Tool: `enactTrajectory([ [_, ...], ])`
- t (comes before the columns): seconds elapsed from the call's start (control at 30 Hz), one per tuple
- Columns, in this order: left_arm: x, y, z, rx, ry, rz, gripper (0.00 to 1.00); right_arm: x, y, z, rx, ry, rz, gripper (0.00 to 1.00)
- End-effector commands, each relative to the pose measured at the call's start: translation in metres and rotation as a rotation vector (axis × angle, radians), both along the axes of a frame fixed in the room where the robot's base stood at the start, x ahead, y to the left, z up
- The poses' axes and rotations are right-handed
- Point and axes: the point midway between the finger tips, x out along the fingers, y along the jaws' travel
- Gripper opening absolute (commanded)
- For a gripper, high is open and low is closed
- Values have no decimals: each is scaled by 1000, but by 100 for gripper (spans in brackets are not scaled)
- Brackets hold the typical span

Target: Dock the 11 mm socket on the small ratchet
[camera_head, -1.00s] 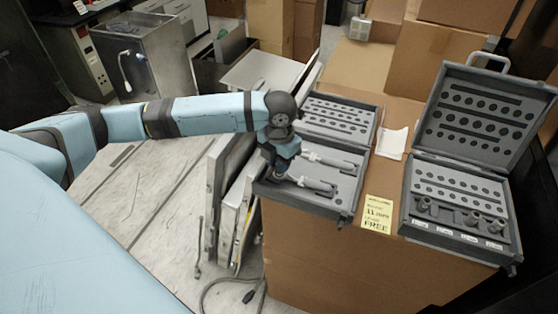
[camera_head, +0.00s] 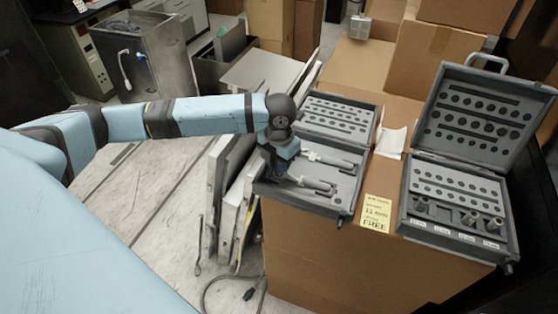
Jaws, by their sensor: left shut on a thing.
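My left gripper (camera_head: 281,172) points down over the left side of the open left case (camera_head: 345,211). It is shut, apparently on the left end of the nearer ratchet (camera_head: 312,184); the exact grip is hidden by the wrist. A second ratchet (camera_head: 330,160) lies behind it in the same case. I cannot tell whether the held tool is lifted. Several grey sockets, one at the left (camera_head: 421,205) and one at the right (camera_head: 493,225), stand in the front row of the right case (camera_head: 404,205) above white labels too small to read. My right gripper is out of view.
Both cases stand on a large cardboard box (camera_head: 330,255). A yellow note (camera_head: 376,213) with "FREE" on it and a white paper (camera_head: 391,142) lie between them. The right case's lid (camera_head: 480,117) stands open. Leaning panels (camera_head: 228,200) and a cable (camera_head: 235,282) are at the left.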

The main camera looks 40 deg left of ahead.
Motion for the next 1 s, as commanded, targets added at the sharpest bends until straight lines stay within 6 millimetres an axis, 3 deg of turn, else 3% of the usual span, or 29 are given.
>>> enactTrajectory([
  [0.4,0,0,-9,0,0,0,0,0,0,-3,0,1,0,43],
  [0.43,0,0,-9,0,-1,0,26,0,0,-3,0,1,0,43],
  [0.5,0,0,-9,0,-1,0,35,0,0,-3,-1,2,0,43],
  [0.77,0,0,-8,0,0,0,35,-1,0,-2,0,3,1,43],
  [1.0,0,0,8,0,0,0,35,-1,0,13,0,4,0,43],
])
